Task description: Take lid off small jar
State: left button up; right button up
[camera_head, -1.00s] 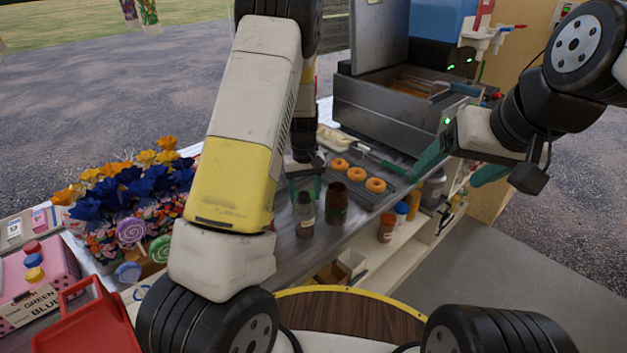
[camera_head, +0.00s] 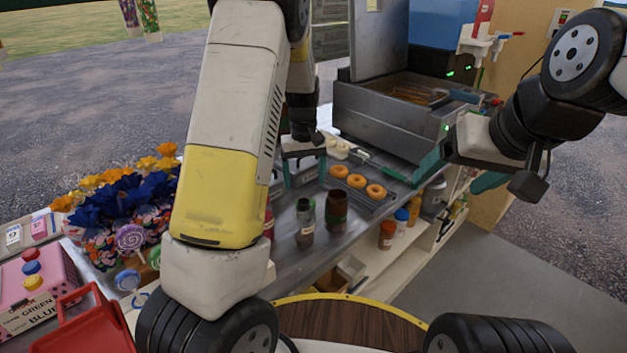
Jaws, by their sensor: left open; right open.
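Two small jars stand upright on the metal counter: a clear, labelled one (camera_head: 306,226) and a dark brown one (camera_head: 336,214) just right of it. I cannot tell from this view whether either has a lid on. My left gripper (camera_head: 304,172) is open, with teal fingers pointing down, behind and above the clear jar; nothing shows between the fingers. My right gripper (camera_head: 460,172) is open and empty, to the right, in front of the fryer and near the counter's right edge.
A tray of doughnuts (camera_head: 381,205) lies behind the jars, with the fryer (camera_head: 385,120) beyond. Red-brown and blue-topped jars (camera_head: 386,236) stand on a lower shelf at right. Paper flowers (camera_head: 125,195), lollipops and a pink box (camera_head: 40,285) fill the left. My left arm hides part of the counter.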

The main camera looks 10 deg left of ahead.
pick_arm(q)
jog(key=s+r+m+t+h, duration=0.1)
jog(key=s+r, duration=0.5)
jog(key=r, duration=0.2)
jog(key=s+r+m+t+h, duration=0.1)
jog(key=s+r+t, duration=0.1)
jog(key=s+r, duration=0.55)
jog(key=s+r+m+t, duration=0.1)
jog(key=s+r, duration=0.1)
jog(key=s, duration=0.4)
jog(key=s+r+m+t, duration=0.2)
jog(key=s+r, duration=0.1)
jog(key=s, duration=0.4)
jog(key=shift+d+r, duration=0.15)
jog(key=shift+r, duration=0.2)
